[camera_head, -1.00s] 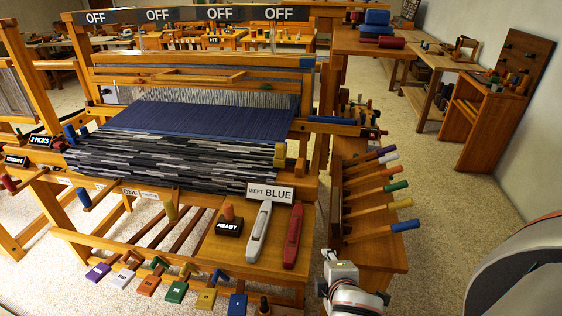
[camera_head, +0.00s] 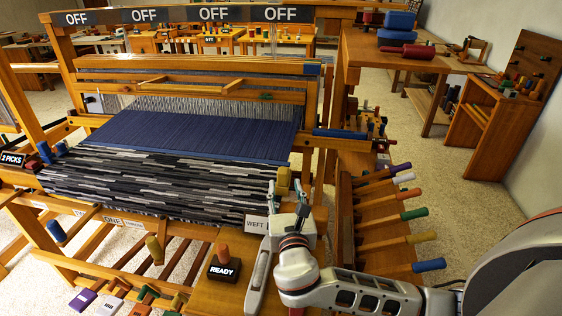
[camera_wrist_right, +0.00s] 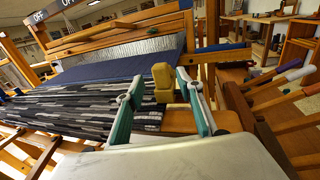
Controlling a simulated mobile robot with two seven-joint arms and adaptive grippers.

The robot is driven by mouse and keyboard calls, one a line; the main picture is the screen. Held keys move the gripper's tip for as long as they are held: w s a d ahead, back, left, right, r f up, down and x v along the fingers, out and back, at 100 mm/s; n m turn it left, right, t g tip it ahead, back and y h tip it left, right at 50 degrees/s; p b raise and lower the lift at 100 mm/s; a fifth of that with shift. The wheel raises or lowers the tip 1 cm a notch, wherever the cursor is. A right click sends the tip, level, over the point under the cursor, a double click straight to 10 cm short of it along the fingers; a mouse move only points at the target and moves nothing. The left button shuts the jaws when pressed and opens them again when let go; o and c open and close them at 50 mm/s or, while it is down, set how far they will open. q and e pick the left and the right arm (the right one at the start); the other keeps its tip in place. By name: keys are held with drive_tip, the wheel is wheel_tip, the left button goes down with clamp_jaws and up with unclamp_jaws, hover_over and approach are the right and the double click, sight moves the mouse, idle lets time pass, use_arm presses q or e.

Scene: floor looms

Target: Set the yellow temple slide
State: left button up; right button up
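The yellow temple slide (camera_head: 283,178) looks like a small stepped yellow block at the right edge of the striped cloth (camera_head: 150,185) on the loom. In the right wrist view the yellow block (camera_wrist_right: 162,82) stands upright, framed between my two fingertips. My right gripper (camera_head: 287,203) is open and empty, just in front of the block on the near side. Its teal-padded fingers (camera_wrist_right: 160,92) are spread wide in the wrist view. I cannot tell whether the tips reach past the block's near face. My left gripper is not in view.
My right arm covers most of the red shuttle and part of the "WEFT" sign (camera_head: 256,224). Several coloured handles (camera_head: 405,215) stick out at the right. A blue-ended bar (camera_head: 340,133) lies beyond the block.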

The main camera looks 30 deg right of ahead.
sight(283, 174)
drive_tip(key=shift+w+d+r, duration=0.15)
drive_tip(key=shift+w+d, duration=0.05)
drive_tip(key=shift+w, duration=0.25)
drive_tip(key=x, duration=0.6)
drive_tip(key=shift+w+d, duration=0.1)
drive_tip(key=shift+w, duration=0.15)
clamp_jaws()
